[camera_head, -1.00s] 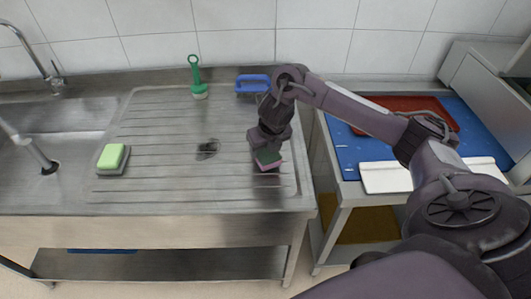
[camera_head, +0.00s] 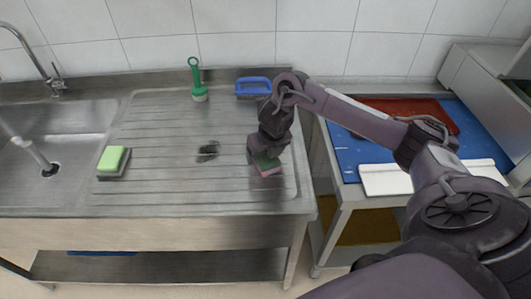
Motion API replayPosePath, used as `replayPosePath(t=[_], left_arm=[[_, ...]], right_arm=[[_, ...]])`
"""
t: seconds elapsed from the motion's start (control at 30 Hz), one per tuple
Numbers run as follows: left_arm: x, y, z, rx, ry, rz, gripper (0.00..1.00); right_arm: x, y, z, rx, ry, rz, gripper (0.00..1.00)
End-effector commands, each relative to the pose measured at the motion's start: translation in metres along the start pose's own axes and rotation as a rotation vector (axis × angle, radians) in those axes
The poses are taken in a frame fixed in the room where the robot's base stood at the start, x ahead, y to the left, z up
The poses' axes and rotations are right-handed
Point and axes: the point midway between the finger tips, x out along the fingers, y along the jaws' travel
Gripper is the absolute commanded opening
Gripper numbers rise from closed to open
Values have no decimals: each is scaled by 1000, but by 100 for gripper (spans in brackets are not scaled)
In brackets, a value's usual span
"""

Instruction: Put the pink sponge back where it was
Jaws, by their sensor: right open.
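The pink sponge (camera_head: 269,172) lies near the right end of the ribbed metal drainboard (camera_head: 190,190). Its pink side shows at the front edge, with a dark green layer (camera_head: 266,161) on top. My right gripper (camera_head: 260,152) is directly above the sponge, pointing down, and partly hides it. Its jaws are open; whether the fingers touch the sponge cannot be told. My left gripper is not in view.
A green sponge (camera_head: 113,159) lies on the left of the drainboard beside the sink (camera_head: 50,125). A dark patch (camera_head: 208,151) marks the middle. A white board (camera_head: 385,178) lies right.

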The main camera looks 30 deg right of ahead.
Motion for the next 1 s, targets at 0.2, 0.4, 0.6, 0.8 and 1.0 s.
replayPosePath(t=[0.2, 0.4, 0.6, 0.8, 1.0], left_arm=[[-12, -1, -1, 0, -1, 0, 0], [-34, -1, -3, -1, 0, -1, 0], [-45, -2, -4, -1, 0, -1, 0], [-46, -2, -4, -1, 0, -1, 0], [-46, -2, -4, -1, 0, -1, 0]], right_arm=[[-48, -1, 5, -3, -9, -3, 79], [-90, -1, 4, -2, -7, -2, 79], [-112, 0, 2, -1, -3, 0, 79], [-117, 0, 0, 0, -1, 0, 79], [-116, 0, 0, 0, -1, 0, 79]])
